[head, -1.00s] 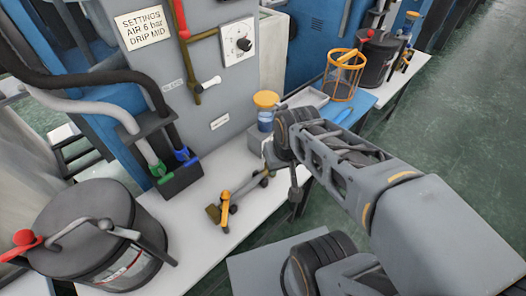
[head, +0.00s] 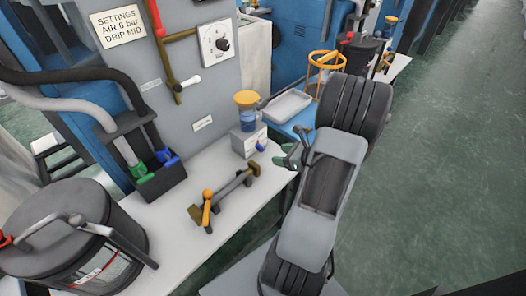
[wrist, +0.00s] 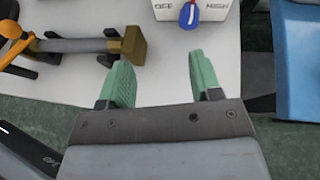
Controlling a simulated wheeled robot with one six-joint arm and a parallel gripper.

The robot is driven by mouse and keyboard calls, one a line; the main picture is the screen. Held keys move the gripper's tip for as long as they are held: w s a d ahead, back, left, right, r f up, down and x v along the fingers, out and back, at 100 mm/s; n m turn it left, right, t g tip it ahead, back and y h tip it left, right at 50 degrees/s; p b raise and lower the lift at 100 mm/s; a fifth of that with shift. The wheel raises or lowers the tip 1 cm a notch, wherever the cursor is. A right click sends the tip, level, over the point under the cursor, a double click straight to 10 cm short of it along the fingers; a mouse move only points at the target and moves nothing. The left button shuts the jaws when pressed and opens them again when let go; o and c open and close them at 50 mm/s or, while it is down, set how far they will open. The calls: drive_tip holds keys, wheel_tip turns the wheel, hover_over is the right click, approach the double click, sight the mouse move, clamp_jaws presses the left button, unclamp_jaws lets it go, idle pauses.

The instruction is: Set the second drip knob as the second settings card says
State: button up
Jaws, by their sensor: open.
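A settings card (head: 117,24) on the grey machine panel reads "SETTINGS AIR 6 bar DRIP MID". Near the right end of the white bench stands an oiler (head: 247,115) with a yellow cap and blue contents, on a pale box (head: 243,141). A blue drip knob (head: 260,147) is on the box's front. In the wrist view the knob (wrist: 189,15) sits between the labels OFF and HIGH; its exact setting is unclear. My gripper (wrist: 165,82) is open and empty, its green fingers apart and short of the knob. In the head view it (head: 290,158) is just right of the box.
A brass-and-grey fitting with an orange lever (head: 207,207) lies on the bench left of my gripper. A grey tray (head: 286,106) and an orange wire basket (head: 325,66) are behind on the blue surface. A dark lidded pot (head: 70,235) is at front left.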

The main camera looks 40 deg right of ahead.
sight(263, 149)
drive_tip(key=d+f+m, duration=0.1)
drive_tip(key=d+f+m+t+h, duration=0.1)
drive_tip(key=shift+w+d+f+m+h, duration=0.2)
drive_tip(key=shift+d+m+h, duration=0.1)
drive_tip(key=shift+d, duration=0.1)
drive_tip(key=b+x, duration=0.1)
drive_tip(key=x, duration=1.1)
drive_tip(key=shift+w+a+r, duration=0.1)
drive_tip(key=shift+r, duration=0.1)
drive_tip(key=c, duration=0.9)
drive_tip(key=shift+r+m+y+p, duration=0.15)
drive_tip(key=shift+m+y+p, duration=0.25)
drive_tip(key=shift+m+p, duration=0.1)
drive_tip(key=shift+m+y, duration=0.5)
drive_tip(key=shift+m, duration=0.1)
drive_tip(key=o, duration=0.9)
